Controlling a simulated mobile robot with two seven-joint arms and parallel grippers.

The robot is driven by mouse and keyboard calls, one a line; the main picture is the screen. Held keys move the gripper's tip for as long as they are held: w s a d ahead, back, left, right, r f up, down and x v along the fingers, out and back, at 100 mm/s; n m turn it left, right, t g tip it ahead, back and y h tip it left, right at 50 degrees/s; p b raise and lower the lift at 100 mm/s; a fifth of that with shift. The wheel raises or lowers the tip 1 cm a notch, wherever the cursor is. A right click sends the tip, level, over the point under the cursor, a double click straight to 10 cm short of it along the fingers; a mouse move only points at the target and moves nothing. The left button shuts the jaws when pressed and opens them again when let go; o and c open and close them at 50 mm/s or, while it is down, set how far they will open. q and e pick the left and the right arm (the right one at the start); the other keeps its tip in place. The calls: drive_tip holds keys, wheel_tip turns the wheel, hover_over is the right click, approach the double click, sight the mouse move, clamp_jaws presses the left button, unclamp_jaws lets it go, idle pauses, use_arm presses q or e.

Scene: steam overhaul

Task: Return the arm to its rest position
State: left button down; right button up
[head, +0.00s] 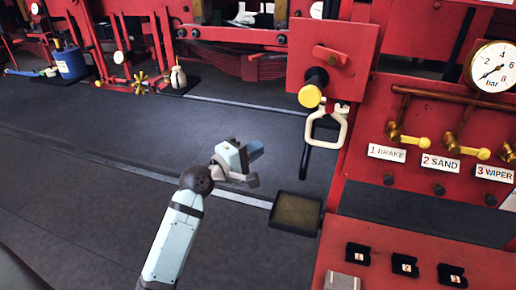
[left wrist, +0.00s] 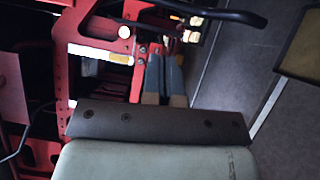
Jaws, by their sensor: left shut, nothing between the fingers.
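My left arm reaches in from the bottom of the head view, pale blue with a dark wrist joint. Its gripper (head: 250,152) is shut and empty, over the dark floor to the left of the red panel. It touches nothing that I can make out. In the left wrist view the two blue-grey fingers (left wrist: 163,75) lie side by side with nothing between them, and red machinery shows behind. My right gripper is not in view.
The red panel (head: 420,175) stands at the right with yellow-handled valves and a gauge (head: 493,67). A pale loop handle (head: 341,134) hangs below a yellow knob (head: 310,96). A dark tray (head: 279,217) sits low beside the panel.

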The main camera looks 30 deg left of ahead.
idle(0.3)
use_arm(q)
drive_tip(key=s+d+f+m+g+y+p, duration=0.1)
drive_tip(key=s+d+f+m+g, duration=0.25)
drive_tip(key=f, duration=0.55)
drive_tip(key=s+d+f+m+g+y+p, duration=0.1)
drive_tip(key=s+d+f+m, duration=0.1)
drive_tip(key=s+f+m, duration=0.6)
drive_tip(key=s+d+f+m+g, duration=0.1)
drive_tip(key=s+d+f+m, duration=0.1)
drive_tip(key=s+f, duration=0.4)
drive_tip(key=s+d+f+m+g+p, duration=0.1)
drive_tip(key=s+d+f+m, duration=0.2)
drive_tip(key=s+f, duration=0.3)
drive_tip(key=shift+d+f+m+y, duration=0.3)
drive_tip(key=shift+d+m, duration=0.05)
drive_tip(key=shift+m, duration=0.4)
drive_tip(key=shift+w, duration=0.1)
